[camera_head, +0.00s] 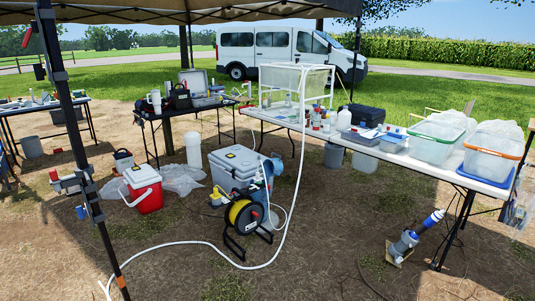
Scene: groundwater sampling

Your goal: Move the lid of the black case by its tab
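A black case (366,114) stands on the long white table (440,172), near its back edge and right of the small bottles. Its lid looks shut, but the tab is too small to make out. Another case (194,79), greyish with its lid raised, stands on the dark table to the left, beside a black bag (180,98). Neither of my grippers shows in this view.
Clear tubs (432,142) with green and orange rims fill the white table's right end. A grey cooler (235,165), red cooler (143,190) and hose reel (244,215) stand on the ground. A white hose crosses the bare foreground. A canopy pole (75,130) stands at left.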

